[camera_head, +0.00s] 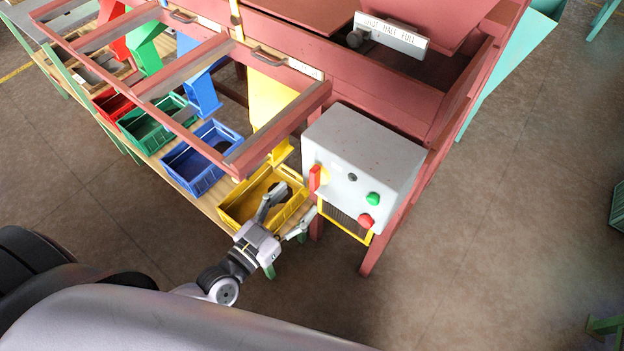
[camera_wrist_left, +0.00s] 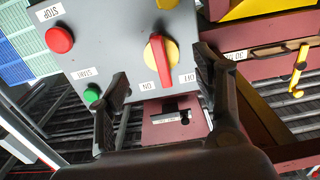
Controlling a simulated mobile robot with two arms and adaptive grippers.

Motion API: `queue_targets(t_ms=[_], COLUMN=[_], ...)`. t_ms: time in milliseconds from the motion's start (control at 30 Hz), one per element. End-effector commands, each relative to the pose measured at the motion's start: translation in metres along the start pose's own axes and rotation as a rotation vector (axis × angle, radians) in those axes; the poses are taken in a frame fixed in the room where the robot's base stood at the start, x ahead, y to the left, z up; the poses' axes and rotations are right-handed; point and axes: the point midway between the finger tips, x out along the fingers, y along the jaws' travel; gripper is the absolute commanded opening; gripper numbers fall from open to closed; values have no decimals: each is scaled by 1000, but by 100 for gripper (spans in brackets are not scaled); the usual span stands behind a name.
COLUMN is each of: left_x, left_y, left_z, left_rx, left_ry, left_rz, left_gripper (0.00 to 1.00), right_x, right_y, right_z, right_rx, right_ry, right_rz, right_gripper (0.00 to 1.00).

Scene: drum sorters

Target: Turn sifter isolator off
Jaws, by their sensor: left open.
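The sifter isolator is a red handle on a yellow disc (camera_wrist_left: 159,58) on the grey control box. In the head view the red handle (camera_head: 314,178) stands roughly upright on the box's left side. In the wrist view, upside-down ON and OFF labels sit by its lower end, which lies between them; I cannot tell the exact setting. My left gripper (camera_head: 290,209) is open in front of the box, just below and left of the isolator. In the wrist view its fingers (camera_wrist_left: 163,67) appear on either side of the handle, with no clear contact. My right gripper is not in view.
The grey control box (camera_head: 349,142) also carries a green START button (camera_head: 373,198) and a red STOP button (camera_head: 366,220). A yellow crate (camera_head: 233,209) lies behind my left gripper, with blue (camera_head: 191,181) and green crates farther left. Red frame beams surround the box.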

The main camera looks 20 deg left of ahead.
Motion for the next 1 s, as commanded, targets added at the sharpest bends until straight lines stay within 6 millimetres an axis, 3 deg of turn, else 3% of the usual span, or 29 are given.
queue_targets(t_ms=[200, 400, 767, 1000], left_x=[41, 60, 65, 65], left_y=[0, 0, 0, 0], left_z=[-3, -1, 0, 0], left_rx=[-1, -1, 0, 0], left_ry=[4, 1, 0, 0], left_rz=[-1, 0, 0, 0], left_gripper=[60, 60, 60, 46], right_x=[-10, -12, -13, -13], right_y=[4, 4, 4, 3], right_z=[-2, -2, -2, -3], right_rx=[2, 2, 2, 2], right_ry=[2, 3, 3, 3], right_rz=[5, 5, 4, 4], right_gripper=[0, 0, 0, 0])
